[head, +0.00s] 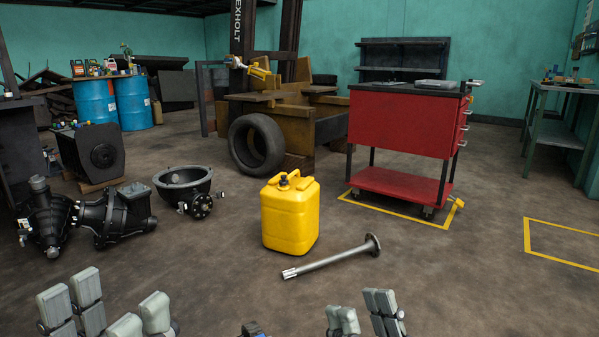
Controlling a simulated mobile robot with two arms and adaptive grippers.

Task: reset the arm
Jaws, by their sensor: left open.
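My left gripper (107,309) is at the bottom left edge of the head view. Its grey fingers stand apart with nothing between them. My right gripper (362,315) is at the bottom edge, right of the middle. Its grey fingers are cut off by the frame, and I cannot tell how far apart they are. No object shows in it. Both grippers are low in front of me and apart from the things on the floor. Most of both arms is out of view.
A yellow canister (290,217) stands on the floor ahead, beside a metal axle shaft (335,258). Dark machine parts (116,214) and a bell-shaped housing (184,183) lie at left. A red tool cart (400,122) stands right of centre. The floor at right (480,280) is mostly clear.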

